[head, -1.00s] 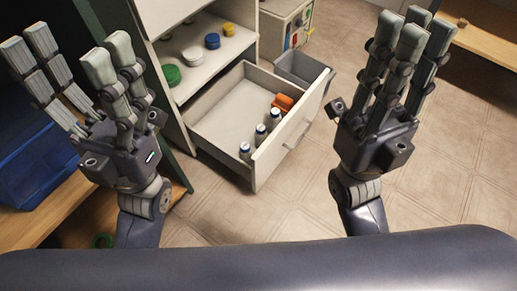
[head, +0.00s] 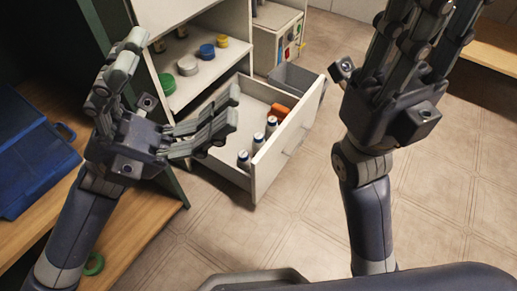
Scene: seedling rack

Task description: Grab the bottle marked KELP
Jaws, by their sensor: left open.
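Three small white bottles with dark caps stand in a row in the open white drawer (head: 292,140): a near one (head: 243,160), a middle one (head: 258,142) and a far one (head: 271,125). Their labels are too small to read, so I cannot tell which is marked KELP. My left gripper (head: 180,84) is open and empty. Its lower fingers reach over the drawer's left side, left of the bottles and apart from them. My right gripper (head: 425,30) is raised to the right of the drawer; its fingertips are cut off by the frame's top edge.
An orange object (head: 281,109) lies behind the bottles in the drawer. A blue crate (head: 35,150) is at the left. The floor right of the drawer is clear.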

